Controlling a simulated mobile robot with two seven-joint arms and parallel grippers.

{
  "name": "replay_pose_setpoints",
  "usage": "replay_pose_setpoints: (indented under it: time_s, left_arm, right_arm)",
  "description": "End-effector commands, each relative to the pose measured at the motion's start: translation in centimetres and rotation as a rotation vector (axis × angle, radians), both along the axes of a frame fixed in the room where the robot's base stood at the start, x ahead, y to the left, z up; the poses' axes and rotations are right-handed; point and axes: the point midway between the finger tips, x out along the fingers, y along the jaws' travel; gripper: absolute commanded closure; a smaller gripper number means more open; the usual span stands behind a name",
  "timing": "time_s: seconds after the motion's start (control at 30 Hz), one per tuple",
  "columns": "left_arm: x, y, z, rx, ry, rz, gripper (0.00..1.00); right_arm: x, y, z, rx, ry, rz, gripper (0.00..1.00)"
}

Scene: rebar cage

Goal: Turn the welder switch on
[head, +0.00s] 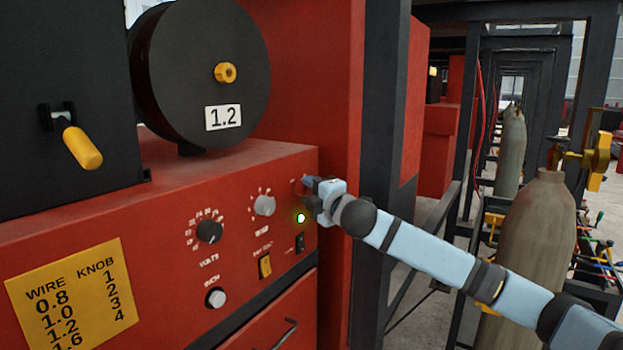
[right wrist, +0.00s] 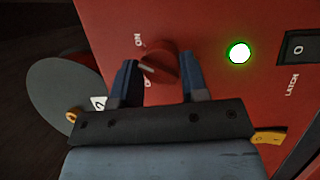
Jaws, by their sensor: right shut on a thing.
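The welder (head: 160,210) is a red box with a front panel of knobs and switches. Its red rotary switch (right wrist: 163,66) shows in the right wrist view, with "ON" printed beside it and a second label partly hidden by a finger. A pale mark on the switch points left in that view. My right gripper (head: 308,187) reaches the panel's upper right corner from the right. In the right wrist view its fingers (right wrist: 158,82) are on both sides of the switch, shut on it. A green lamp (head: 300,218) next to the switch is lit (right wrist: 238,52). My left gripper is not in view.
A black rocker switch (head: 300,243), a yellow switch (head: 265,266) and knobs (head: 209,231) sit close by on the panel. A dark post (head: 383,150) stands right beside the welder. A gas cylinder (head: 540,230) stands at the right, behind my right arm.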

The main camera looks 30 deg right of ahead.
Motion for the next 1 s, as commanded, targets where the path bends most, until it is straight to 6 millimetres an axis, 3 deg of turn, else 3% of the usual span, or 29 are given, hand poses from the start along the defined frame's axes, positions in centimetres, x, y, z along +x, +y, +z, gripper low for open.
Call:
replay_pose_setpoints:
  time_s: [0.03,0.2,1.0]
  left_arm:
    - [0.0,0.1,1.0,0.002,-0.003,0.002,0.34]
    - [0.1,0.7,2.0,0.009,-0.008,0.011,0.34]
    - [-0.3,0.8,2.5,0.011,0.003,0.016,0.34]
  right_arm:
    - [0.0,0.1,0.4,0.032,0.014,0.001,0.83]
    - [0.0,0.0,0.3,0.123,0.053,0.000,0.83]
    - [0.0,0.0,0.1,0.221,0.091,0.000,0.83]
